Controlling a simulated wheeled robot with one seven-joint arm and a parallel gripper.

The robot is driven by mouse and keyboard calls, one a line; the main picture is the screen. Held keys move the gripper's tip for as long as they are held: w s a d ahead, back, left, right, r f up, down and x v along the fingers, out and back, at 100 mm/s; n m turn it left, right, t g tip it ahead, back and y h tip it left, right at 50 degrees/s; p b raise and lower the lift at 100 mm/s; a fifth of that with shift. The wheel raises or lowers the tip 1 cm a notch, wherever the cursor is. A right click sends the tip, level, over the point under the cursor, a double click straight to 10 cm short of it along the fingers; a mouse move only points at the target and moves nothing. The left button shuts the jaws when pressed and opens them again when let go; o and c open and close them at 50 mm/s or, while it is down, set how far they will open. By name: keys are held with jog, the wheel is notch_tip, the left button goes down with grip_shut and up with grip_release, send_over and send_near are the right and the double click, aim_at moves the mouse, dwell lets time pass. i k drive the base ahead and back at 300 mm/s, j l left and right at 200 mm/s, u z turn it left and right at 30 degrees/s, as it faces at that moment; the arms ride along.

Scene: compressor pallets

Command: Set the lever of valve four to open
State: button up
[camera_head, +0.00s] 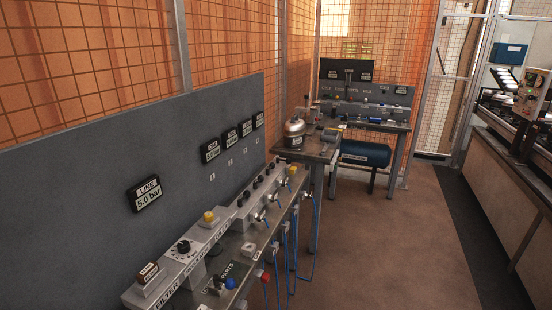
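A row of small silver valve levers with blue hoses below runs along the front of the left bench, receding from me. The nearest clear lever (260,216) and a farther lever (274,197) are small in the camera_head view. Which one is valve four cannot be read, and their lever positions are too small to tell. Above the row, the grey back panel (95,190) carries a large black display reading LINE 5.0 bar (145,193) and several smaller displays, the farthest of them (259,119). My gripper is not in view.
The bench's near end has a black knob (183,246), a yellow knob (208,216) and a blue knob (231,283). A silver pot (295,127) stands on a farther table. A blue tank (365,154) is under the back bench. The brown floor (395,235) to the right is free.

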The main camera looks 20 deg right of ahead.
aim_at(288, 161)
jog(key=i+l+u, duration=0.1)
jog(key=i+l, duration=0.3)
jog(key=i+l+u, duration=0.1)
jog(key=i+l, duration=0.8)
jog(key=i+l+u, duration=0.15)
jog(key=i+l, duration=0.3)
jog(key=i+l+u, duration=0.1)
jog(key=i+l, duration=0.3)
jog(key=l, duration=0.25)
jog(key=i+l+u, duration=0.1)
jog(key=i+l, duration=0.25)
jog(key=l, duration=0.2)
